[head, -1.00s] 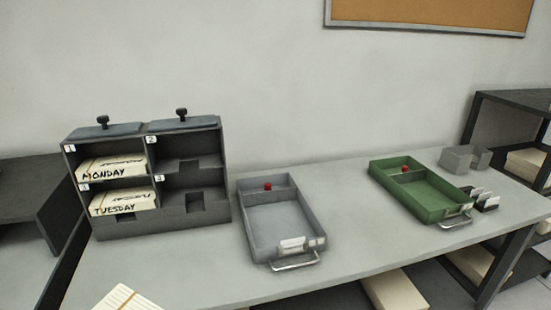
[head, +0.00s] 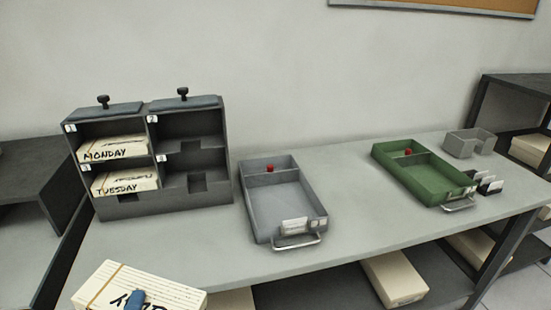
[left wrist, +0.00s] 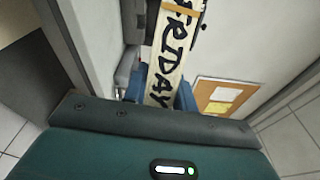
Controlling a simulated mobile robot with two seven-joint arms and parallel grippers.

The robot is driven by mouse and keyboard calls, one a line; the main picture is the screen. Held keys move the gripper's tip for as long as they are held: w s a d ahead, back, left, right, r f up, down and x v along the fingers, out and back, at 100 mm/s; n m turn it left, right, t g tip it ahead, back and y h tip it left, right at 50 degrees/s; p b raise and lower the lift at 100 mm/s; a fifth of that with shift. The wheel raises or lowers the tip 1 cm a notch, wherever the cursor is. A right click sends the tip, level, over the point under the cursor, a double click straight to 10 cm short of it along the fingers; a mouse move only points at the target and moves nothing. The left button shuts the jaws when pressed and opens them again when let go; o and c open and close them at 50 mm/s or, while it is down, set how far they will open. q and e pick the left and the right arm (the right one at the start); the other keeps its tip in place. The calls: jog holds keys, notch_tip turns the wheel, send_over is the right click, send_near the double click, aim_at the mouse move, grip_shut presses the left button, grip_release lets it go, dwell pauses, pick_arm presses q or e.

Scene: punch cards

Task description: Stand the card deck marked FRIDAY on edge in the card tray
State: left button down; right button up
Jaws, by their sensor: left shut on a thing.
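My left gripper (head: 136,299) is shut on the cream FRIDAY deck (head: 165,289), held at the bottom left of the head view, near the table's front edge. One blue fingertip shows against its lettered face; the lettering is partly cut off there. In the left wrist view the deck (left wrist: 163,70) reads FRIDAY between the blue fingers (left wrist: 160,95). A grey tray (head: 262,222) with a divider, red knob, label and front handle lies on the table, right of the deck. A green tray (head: 400,184) of like form lies farther right. Both look empty of cards. My right gripper is out of view.
A dark rack (head: 170,208) at the left holds the MONDAY deck (head: 112,149) and TUESDAY deck (head: 124,184); its two right compartments are empty. The grey table (head: 345,210) is clear between the trays.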

aim_at(164, 282)
pick_arm(q)
jog(key=shift+h, duration=0.8)
jog(key=w, duration=0.2)
jog(key=w+d+f, duration=0.1)
jog(key=w, duration=0.1)
jog(key=w+d, duration=0.1)
jog(key=w, duration=0.1)
jog(key=shift+w+f+p, duration=0.2)
jog(key=shift+w+p, duration=0.05)
jog(key=shift+p, duration=0.15)
jog(key=shift+w+a+f, duration=0.15)
jog(key=shift+w+a, duration=0.1)
jog(key=shift+w, duration=0.15)
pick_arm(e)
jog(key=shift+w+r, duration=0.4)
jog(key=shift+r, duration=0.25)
